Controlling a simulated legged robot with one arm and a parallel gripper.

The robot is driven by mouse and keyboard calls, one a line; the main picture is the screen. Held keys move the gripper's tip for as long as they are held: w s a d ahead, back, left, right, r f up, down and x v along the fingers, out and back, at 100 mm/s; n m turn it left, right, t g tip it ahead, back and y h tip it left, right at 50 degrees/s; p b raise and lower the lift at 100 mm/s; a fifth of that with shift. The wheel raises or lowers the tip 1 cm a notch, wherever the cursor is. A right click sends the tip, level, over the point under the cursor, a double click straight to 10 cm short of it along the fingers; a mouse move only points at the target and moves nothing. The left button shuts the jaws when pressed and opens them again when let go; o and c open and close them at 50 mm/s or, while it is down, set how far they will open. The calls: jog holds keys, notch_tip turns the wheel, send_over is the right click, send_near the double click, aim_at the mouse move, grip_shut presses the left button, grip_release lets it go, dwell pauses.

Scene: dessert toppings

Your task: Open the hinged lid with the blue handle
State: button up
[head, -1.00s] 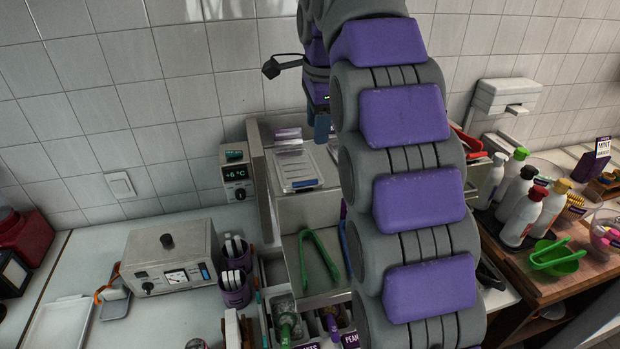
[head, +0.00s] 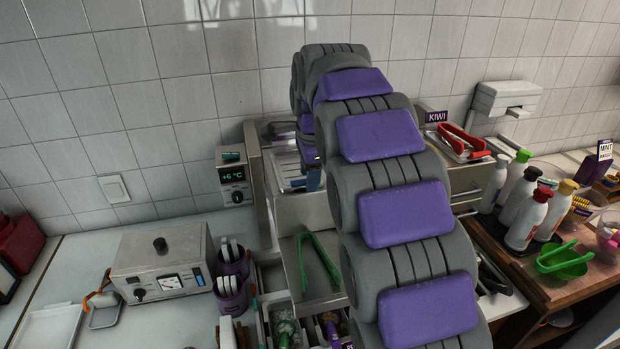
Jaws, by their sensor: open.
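A steel topping station (head: 262,195) stands against the tiled wall. A clear-topped lid or tray (head: 285,168) lies on its upper level, left of my arm. My arm covers the middle of the station.
Green tongs (head: 318,262) lie on the station's front tray. Red tongs (head: 464,140) lie by the KIWI sign (head: 436,116) on the right. A control box (head: 163,262) stands left. Bottles (head: 527,217) and a green bowl (head: 563,262) fill the right table.

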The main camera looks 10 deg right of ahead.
jog(key=shift+w+a+f, duration=0.1)
jog(key=shift+a+f, duration=0.25)
jog(key=shift+a, duration=0.3)
jog(key=shift+d, duration=0.5)
jog(key=c, duration=0.6)
grip_shut()
jog(key=shift+a, duration=0.1)
